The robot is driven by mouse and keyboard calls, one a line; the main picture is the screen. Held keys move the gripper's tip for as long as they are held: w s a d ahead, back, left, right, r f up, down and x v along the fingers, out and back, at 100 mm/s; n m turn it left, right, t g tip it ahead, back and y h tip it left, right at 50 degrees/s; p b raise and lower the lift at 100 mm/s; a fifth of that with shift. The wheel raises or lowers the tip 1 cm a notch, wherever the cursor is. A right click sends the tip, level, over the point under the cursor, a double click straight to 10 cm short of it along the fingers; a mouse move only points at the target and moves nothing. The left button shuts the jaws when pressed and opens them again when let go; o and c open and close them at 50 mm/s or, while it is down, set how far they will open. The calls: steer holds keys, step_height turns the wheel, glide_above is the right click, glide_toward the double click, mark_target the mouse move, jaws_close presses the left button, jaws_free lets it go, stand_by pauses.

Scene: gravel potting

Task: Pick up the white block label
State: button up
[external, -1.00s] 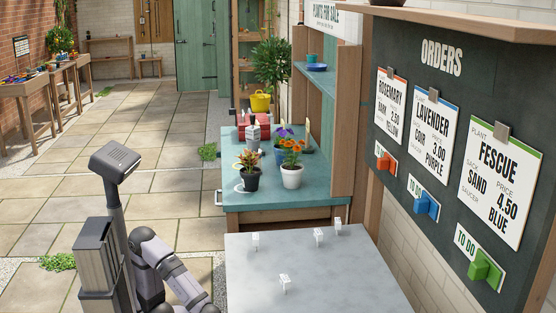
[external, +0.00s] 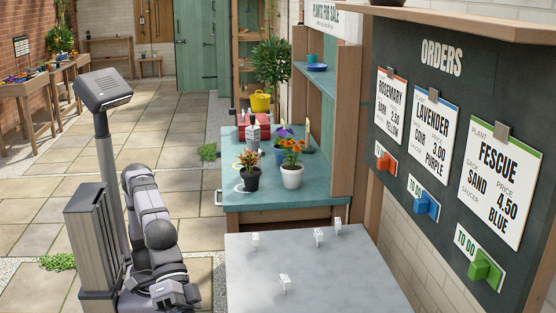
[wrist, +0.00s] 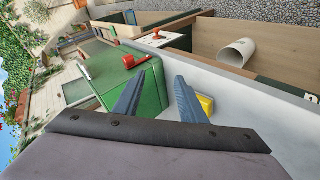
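Several small white block labels stand on the grey tabletop in the external view: one at the near middle (external: 284,281), one at the left (external: 255,238), one further right (external: 318,235) and one at the back right (external: 337,224). Which one the task means cannot be told. My gripper (external: 178,294) is low at the left of the grey table, apart from the labels. In the wrist view my gripper (wrist: 160,82) has its two blue-grey fingers spread, with nothing held between them. No label can be made out in the wrist view.
The grey table (external: 350,275) has wide bare areas between labels. Behind it, a teal bench (external: 290,197) holds potted flowers. The orders board (external: 400,215) stands at the right. The wrist view shows a green box (wrist: 150,95), a white cylinder (wrist: 237,52) and a yellow object (wrist: 206,104).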

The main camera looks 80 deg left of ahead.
steer(key=w+a+r+m+t+y+p, duration=0.2)
steer(key=w+a+r+y+p, duration=0.15)
steer(key=w+r+p, duration=0.6)
steer(key=w+a+r+m+t+y+p, duration=0.2)
steer(key=w+a+r+p, duration=0.3)
steer(key=w+r+p, duration=0.5)
steer(key=w+a+r+m+t+y+p, duration=0.2)
steer(key=w+a+r+t+y+p, duration=0.15)
steer(key=w+r+p, duration=0.6)
steer(key=w+a+f+n+g+y+b, duration=0.1)
steer(key=w+a+f+n+g, duration=0.1)
steer(key=a+f, duration=0.45)
steer(key=w+a+f+n+g+y+b, duration=0.15)
steer(key=a+f, duration=0.25)
steer(key=a, duration=0.5)
steer(key=n+g+h+b, duration=0.2)
steer(key=n+g+h, duration=0.45)
steer(key=n, duration=1.55)
glide_toward(255, 235)
steer(key=shift+g+y, duration=0.3)
steer(key=shift+g, duration=0.05)
steer(key=d+f, duration=0.1)
steer(key=f, duration=0.1)
steer(key=w+d+f, duration=0.1)
steer(key=d+f, duration=0.1)
steer(key=shift+a+p+x, duration=0.2)
steer(key=shift+p+x, duration=0.7)
steer(key=shift+x, duration=2.85)
steer(key=shift+s, duration=0.2)
steer(key=shift+c, duration=0.7)
